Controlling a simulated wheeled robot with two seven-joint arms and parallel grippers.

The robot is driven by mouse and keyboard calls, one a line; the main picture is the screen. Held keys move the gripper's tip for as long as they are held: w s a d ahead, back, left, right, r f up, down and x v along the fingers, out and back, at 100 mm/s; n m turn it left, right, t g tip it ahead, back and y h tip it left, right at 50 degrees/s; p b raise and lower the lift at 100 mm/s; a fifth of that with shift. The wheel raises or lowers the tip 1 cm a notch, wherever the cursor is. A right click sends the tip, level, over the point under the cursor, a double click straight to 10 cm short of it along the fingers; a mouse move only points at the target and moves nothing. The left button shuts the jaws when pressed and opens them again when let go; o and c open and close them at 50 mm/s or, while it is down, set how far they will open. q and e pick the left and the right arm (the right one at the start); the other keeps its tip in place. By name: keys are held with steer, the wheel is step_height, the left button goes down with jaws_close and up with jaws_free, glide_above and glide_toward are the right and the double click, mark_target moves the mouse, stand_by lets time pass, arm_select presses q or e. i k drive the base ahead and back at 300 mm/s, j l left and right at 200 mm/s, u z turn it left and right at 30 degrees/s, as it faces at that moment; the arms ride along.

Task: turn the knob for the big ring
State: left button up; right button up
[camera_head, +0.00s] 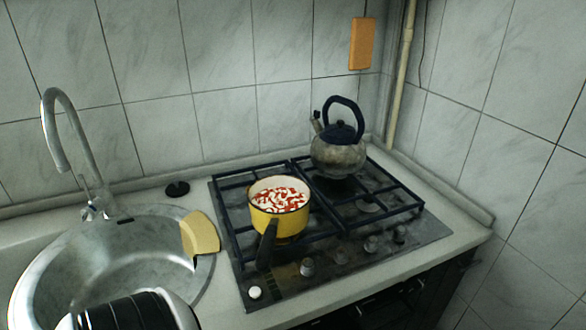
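The gas hob (290,285) is set in the counter, with four-part dark grates over its rings. A ring (369,205) shows bare at the right front. I cannot tell which ring is the big one, nor whether a flame burns. A black-and-white part of my arm shows at the bottom left; no gripper fingers are visible.
A yellow pot (281,222) with red-and-white contents stands on the left grate, its dark handle pointing forward. A kettle (338,155) stands at the back right. A metal sink (70,255) with a tap (60,130) lies left; a yellow piece (201,233) sits at its rim.

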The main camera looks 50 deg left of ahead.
mark_target(342, 259)
steer(key=u, duration=1.2)
